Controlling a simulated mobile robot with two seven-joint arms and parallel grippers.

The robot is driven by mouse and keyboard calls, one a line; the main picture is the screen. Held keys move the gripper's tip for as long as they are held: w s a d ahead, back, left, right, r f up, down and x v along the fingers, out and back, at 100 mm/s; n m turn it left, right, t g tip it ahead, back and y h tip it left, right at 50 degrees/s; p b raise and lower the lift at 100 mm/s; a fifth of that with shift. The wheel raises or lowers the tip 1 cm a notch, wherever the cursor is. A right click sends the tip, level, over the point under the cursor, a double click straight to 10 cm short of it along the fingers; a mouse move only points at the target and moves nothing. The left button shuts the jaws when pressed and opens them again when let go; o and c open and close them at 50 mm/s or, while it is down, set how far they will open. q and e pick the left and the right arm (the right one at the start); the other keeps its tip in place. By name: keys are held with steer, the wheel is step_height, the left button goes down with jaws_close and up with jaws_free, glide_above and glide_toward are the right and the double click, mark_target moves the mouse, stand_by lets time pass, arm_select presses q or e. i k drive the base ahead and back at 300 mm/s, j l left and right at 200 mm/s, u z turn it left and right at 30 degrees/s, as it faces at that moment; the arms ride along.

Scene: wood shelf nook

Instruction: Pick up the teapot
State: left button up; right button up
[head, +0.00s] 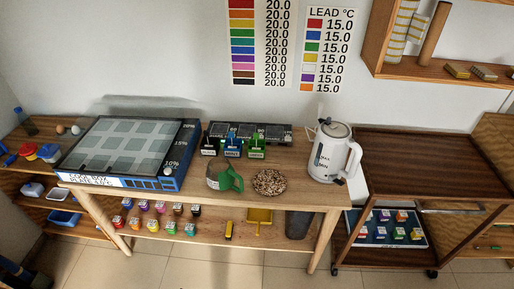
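A white electric kettle (328,158) with a dark water window and a handle on its right stands upright at the right end of the wooden table (300,193). A small green and grey vessel (225,179), with a green handle-like part on its right, is near the table's front edge, left of centre. I cannot tell for certain which of the two is the teapot. Neither of my grippers is in view, and nothing touches either vessel.
A speckled round mat (269,182) lies between the vessels. Behind it are small black, blue and green containers (232,147). A large blue-framed panel box (125,150) fills the table's left. A dark wooden cart (420,165) stands right. Several coloured jars (160,208) sit on the lower shelf.

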mark_target(220, 175)
steer(key=i+j+z, duration=0.1)
steer(key=z, duration=0.25)
steer(key=j+z, duration=0.55)
steer(key=z, duration=0.15)
